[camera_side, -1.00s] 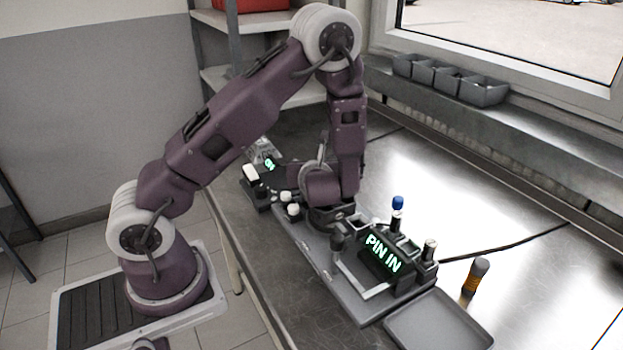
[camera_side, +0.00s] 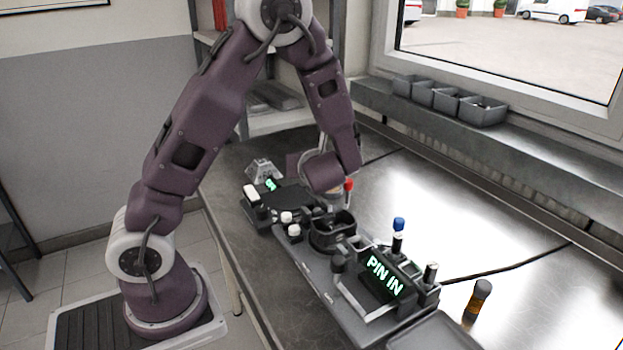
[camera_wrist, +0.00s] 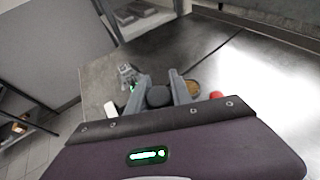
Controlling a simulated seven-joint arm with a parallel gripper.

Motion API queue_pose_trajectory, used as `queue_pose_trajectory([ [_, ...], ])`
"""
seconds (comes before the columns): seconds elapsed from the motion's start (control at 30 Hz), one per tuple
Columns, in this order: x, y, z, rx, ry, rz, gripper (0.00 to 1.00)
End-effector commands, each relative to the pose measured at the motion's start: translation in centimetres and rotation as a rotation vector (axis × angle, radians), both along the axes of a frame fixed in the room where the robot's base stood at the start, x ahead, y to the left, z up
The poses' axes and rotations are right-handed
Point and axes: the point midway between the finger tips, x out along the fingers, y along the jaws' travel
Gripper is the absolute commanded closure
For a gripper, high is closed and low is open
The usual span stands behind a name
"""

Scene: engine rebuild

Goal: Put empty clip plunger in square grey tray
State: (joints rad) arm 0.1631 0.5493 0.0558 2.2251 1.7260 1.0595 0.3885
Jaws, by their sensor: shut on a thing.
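In the wrist view my gripper (camera_wrist: 163,86) has its two grey fingers closed on a dark, round-ended thing (camera_wrist: 158,97), which looks like the clip plunger. Whether a clip is on it cannot be told. In the side view my wrist hides the fingers and most of what they hold, above and behind a dark round holder (camera_side: 333,233). The holder looks open at its top. The square grey tray (camera_side: 432,335) lies at the front right, cut off by the bottom edge. No object shows on its visible part.
The fixture with the lit "PIN IN" display (camera_side: 384,276) stands between my gripper and the tray. A dark and orange cylinder (camera_side: 479,297) stands right. A red-topped thing (camera_side: 348,186) is beside my wrist.

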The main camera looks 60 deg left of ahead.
Motion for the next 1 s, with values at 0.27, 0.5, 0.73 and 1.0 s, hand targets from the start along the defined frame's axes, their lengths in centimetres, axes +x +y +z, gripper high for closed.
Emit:
queue_pose_trajectory([
  [0.27, 0.0, 0.0, 2.9, 0.000, -0.001, 0.000, 1.00],
  [0.5, 0.1, 0.0, 5.5, -0.001, -0.008, 0.000, 1.00],
  [0.73, 1.1, -1.5, 7.9, 0.001, 0.002, -0.051, 1.00],
  [1.0, 4.6, -7.5, 7.8, 0.000, 0.002, -0.240, 1.00],
])
